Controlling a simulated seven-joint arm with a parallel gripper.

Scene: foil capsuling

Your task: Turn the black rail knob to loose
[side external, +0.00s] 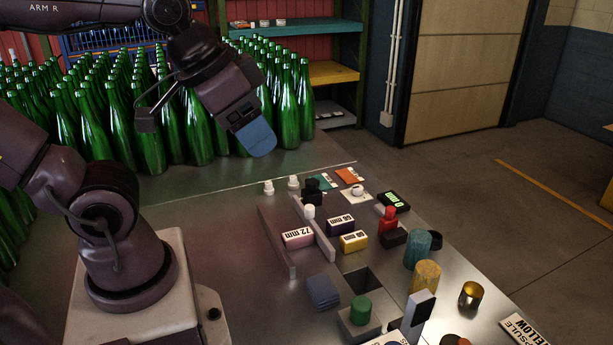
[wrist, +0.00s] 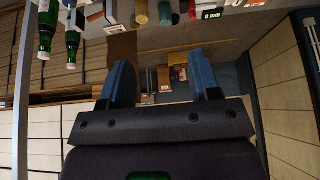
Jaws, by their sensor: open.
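A black knob (side external: 313,187) stands at the far end of the pale guide rails (side external: 318,232) on the metal bench in the side view. I take it for the rail knob; its turn position is too small to read. My gripper (side external: 256,143) hangs high above the bench, up and to the left of the knob, apart from it and touching nothing. In the wrist view my gripper (wrist: 163,78) has its two blue fingers spread wide with nothing between them. I cannot pick out the black knob in the wrist view.
Many green bottles (side external: 190,125) crowd the left and back of the bench.

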